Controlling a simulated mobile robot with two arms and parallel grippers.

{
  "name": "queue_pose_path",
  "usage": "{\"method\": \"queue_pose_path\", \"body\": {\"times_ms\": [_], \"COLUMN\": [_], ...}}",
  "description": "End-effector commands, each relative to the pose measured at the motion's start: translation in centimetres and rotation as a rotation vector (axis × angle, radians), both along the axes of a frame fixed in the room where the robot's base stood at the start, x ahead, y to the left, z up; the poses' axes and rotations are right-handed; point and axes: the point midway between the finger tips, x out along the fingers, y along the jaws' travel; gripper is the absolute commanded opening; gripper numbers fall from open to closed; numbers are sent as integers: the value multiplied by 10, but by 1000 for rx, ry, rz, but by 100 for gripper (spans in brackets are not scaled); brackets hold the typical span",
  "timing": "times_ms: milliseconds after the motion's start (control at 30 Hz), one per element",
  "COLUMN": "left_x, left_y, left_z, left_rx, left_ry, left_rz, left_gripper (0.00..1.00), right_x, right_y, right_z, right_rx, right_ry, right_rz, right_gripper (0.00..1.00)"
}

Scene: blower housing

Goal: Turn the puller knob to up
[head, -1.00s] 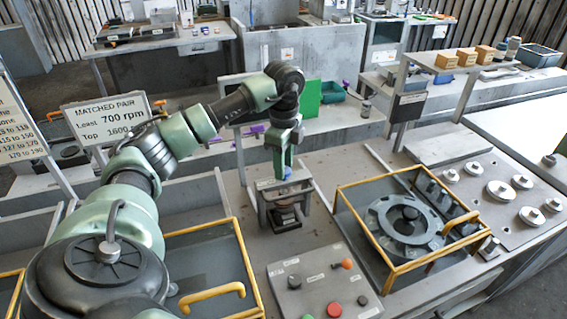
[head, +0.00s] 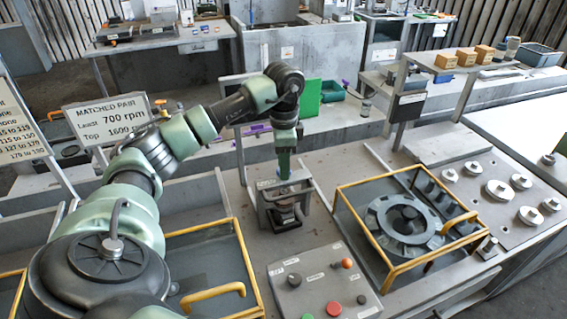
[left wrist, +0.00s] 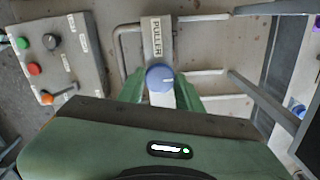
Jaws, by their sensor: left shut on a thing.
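The puller knob (left wrist: 160,77) is a round blue knob with a white mark, on a bar with a PULLER label (left wrist: 157,38) in the left wrist view. In the head view the left gripper (head: 284,172) points straight down onto the top of the grey puller frame (head: 265,206), and hides most of the knob. My right gripper is not in view.
A control panel (head: 310,280) with coloured buttons stands in front of the puller. A yellow-framed case (head: 345,215) with a round housing (head: 405,220) is to its right. Another yellow-framed bin (head: 247,270) is to the left. A MATCHED PAIR sign (head: 108,114) stands behind my arm.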

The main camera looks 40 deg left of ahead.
Motion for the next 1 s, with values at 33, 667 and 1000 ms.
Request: {"method": "queue_pose_path", "body": {"times_ms": [33, 667, 1000], "left_x": [0, 0, 2], "left_y": [0, 0, 0], "left_z": [1, 0, 33], "left_rx": [1, 0, -1], "left_ry": [-2, -1, -9], "left_rz": [5, 4, 3], "left_gripper": [0, 57, 57], "right_x": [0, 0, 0], "right_y": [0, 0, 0], "right_z": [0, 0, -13], "right_rx": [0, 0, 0], "right_ry": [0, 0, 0], "right_rz": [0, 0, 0], "right_gripper": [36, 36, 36]}}
